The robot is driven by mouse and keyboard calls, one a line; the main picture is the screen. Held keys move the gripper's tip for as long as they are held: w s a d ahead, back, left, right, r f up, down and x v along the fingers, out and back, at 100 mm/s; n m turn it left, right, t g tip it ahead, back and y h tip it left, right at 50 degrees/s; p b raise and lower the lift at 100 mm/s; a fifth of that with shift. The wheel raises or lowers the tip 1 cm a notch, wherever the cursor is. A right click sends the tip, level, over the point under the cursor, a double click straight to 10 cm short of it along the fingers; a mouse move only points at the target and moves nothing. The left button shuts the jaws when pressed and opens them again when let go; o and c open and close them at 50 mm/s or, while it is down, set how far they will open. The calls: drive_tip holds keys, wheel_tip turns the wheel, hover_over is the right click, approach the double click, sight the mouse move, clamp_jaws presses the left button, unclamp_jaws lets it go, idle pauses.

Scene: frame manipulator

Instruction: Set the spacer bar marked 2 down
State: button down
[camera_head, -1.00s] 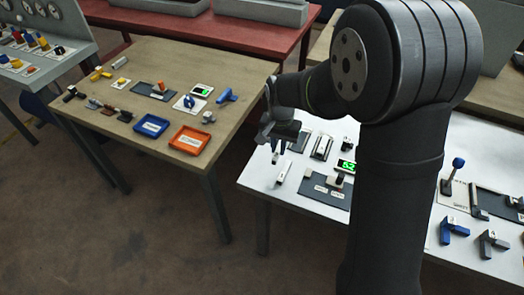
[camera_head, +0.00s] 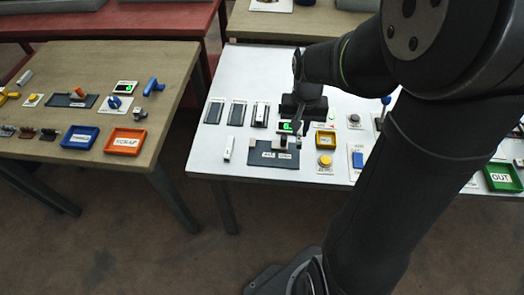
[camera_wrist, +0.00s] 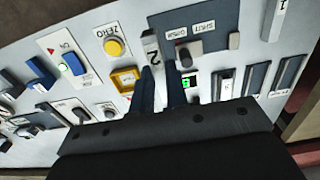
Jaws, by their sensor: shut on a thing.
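My gripper (camera_wrist: 163,85) is shut on the spacer bar marked 2 (camera_wrist: 151,45), a pale bar whose number shows beyond the fingertips in the wrist view.
A green-lit display (camera_head: 285,127) is close behind the plate. Dark slots (camera_head: 237,112) line the back left, one holding a light bar (camera_head: 260,112). A yellow tray (camera_head: 325,140), yellow button (camera_head: 324,161) and blue switch (camera_head: 357,159) are to the right. A wooden table (camera_head: 170,85) stands left.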

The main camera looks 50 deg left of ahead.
drive_tip(key=shift+d+f, duration=0.25)
drive_tip(key=shift+d, duration=0.15)
hover_over(263, 152)
wheel_tip(263, 152, down, 7)
drive_tip(key=shift+s+r, duration=0.1)
drive_tip(key=shift+r, duration=0.05)
drive_tip(key=shift+f, duration=1.95)
drive_tip(key=shift+f, duration=0.1)
drive_tip(key=c, duration=1.4)
unclamp_jaws()
drive_tip(key=shift+c, duration=0.2)
wheel_tip(263, 152, up, 12)
